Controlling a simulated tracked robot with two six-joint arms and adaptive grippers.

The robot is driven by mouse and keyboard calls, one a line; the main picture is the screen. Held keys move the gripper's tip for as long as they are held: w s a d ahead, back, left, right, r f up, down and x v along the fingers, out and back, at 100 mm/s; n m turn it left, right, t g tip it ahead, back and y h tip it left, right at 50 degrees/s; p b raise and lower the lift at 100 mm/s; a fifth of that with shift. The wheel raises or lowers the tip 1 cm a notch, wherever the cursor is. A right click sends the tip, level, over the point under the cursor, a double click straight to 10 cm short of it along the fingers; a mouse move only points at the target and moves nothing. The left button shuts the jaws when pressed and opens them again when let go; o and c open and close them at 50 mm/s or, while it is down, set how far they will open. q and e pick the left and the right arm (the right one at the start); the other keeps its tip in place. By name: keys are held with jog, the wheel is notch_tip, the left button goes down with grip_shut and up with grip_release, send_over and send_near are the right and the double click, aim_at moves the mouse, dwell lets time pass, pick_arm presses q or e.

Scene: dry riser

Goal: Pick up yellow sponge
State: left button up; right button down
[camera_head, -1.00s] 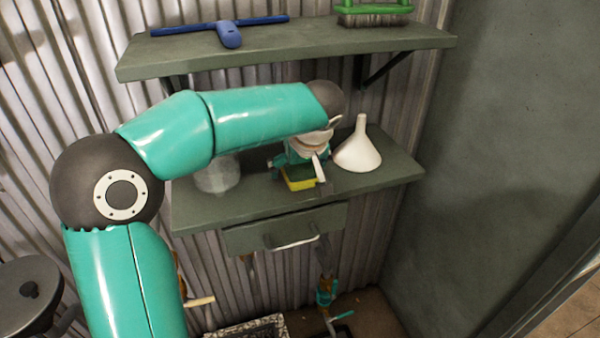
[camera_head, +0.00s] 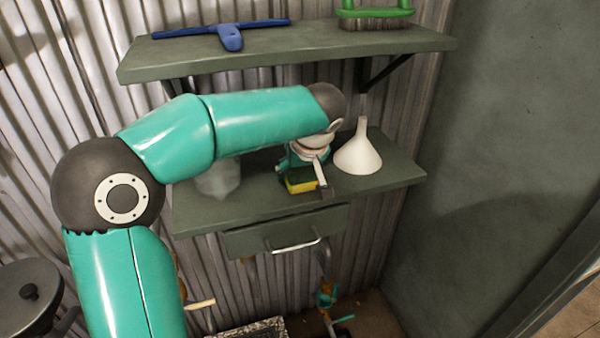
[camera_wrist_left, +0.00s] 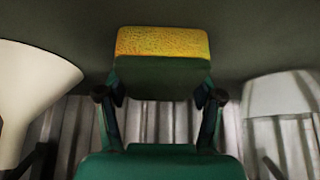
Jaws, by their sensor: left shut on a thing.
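The yellow sponge (camera_head: 301,186) has a dark green side and is at the middle shelf, near its front edge, in the head view. My left gripper (camera_head: 303,168) reaches over it from behind and above, shut on it. In the left wrist view the sponge's yellow face (camera_wrist_left: 162,42) shows between the two fingers of the gripper (camera_wrist_left: 160,98), against the dark shelf surface. I cannot tell whether the sponge still touches the shelf. My right gripper is not in view.
A white funnel (camera_head: 358,152) stands close right of the gripper. A translucent container (camera_head: 218,179) stands to the left, partly behind my arm. An upper shelf (camera_head: 290,49) holds a blue squeegee (camera_head: 230,37) and a green brush (camera_head: 375,14). A drawer (camera_head: 285,232) hangs below.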

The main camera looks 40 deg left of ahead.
aim_at(302, 171)
pick_arm(q)
jog(key=shift+r+p, duration=0.3)
jog(key=shift+p, duration=0.15)
jog(key=shift+d+r, duration=0.1)
jog(key=shift+d, duration=0.15)
jog(key=r, duration=0.4)
jog(key=d+r, duration=0.1)
jog(key=r, duration=0.1)
jog(key=shift+s+r, duration=0.3)
jog(key=s+d+b, duration=0.1)
jog(key=s+d, duration=0.3)
jog(key=d, duration=0.4)
jog(key=s+d+b, duration=0.1)
jog(key=s+d, duration=0.3)
jog(key=d, duration=0.4)
jog(key=shift+s+d+b, duration=0.15)
jog(key=shift+s+b, duration=0.15)
jog(key=shift+b, duration=0.1)
